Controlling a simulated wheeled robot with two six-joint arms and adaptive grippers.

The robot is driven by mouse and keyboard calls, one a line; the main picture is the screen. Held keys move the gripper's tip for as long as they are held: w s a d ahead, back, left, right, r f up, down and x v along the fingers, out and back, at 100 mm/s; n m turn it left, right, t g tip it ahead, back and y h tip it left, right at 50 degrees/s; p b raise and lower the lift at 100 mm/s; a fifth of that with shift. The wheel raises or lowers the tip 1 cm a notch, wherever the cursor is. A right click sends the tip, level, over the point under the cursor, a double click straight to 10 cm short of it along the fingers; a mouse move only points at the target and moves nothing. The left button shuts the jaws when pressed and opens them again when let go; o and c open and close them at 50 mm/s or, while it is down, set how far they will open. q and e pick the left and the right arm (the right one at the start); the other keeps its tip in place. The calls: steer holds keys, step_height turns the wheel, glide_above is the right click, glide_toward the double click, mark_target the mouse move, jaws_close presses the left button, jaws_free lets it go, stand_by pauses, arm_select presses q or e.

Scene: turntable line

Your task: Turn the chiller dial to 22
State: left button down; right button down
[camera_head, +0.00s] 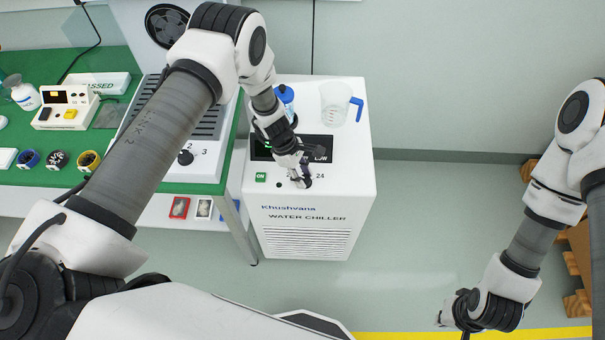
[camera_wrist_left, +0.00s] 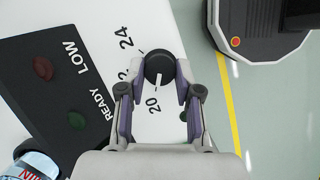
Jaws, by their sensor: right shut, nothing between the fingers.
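The water chiller (camera_head: 308,240) is a white box with a dark panel and a dial on its sloped front. In the left wrist view the black dial (camera_wrist_left: 160,66) has a white pointer mark directed towards the 20. The 22 is partly hidden by a finger; the 24 shows further up. My left gripper (camera_head: 302,182) is at the dial; in its wrist view (camera_wrist_left: 161,72) the two fingers lie on either side and appear to touch it. In the head view the gripper hides most of the dial. My right gripper (camera_head: 463,322) is shut and empty, low at the right, far from the chiller.
A clear jug (camera_head: 336,103) with a blue handle and a blue-capped bottle (camera_head: 286,98) stand on the chiller. Left is a green bench (camera_head: 110,180) with instruments, including a white unit with its own knob (camera_head: 185,157). The floor right of the chiller is clear.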

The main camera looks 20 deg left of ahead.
arm_select(q)
steer(key=shift+w+f+m+g+b, duration=0.15)
steer(key=shift+m+g+b, duration=0.25)
steer(key=shift+m+b, duration=0.65)
steer(key=m+g+b, duration=0.1)
steer(key=m+b, duration=0.2)
steer(key=shift+w+d+y+b, duration=0.1)
steer(key=shift+w+y+b, duration=0.05)
steer(key=shift+y+b, duration=0.25)
steer(key=m+g+y+b, duration=0.1)
steer(key=m+b, duration=0.1)
steer(key=m, duration=0.1)
steer(key=shift+m+b, duration=0.25)
steer(key=shift+b, duration=0.05)
steer(key=shift+w+d+r+m+g+y+b, duration=0.1)
steer(key=shift+m+g+y+b, duration=0.25)
steer(key=shift+m, duration=0.45)
steer(key=shift+d+r+m+g+y+b, duration=0.15)
steer(key=shift+m+b, duration=0.25)
steer(key=shift+m, duration=0.4)
steer(key=shift+a, duration=0.1)
steer(key=c, duration=0.8)
jaws_free()
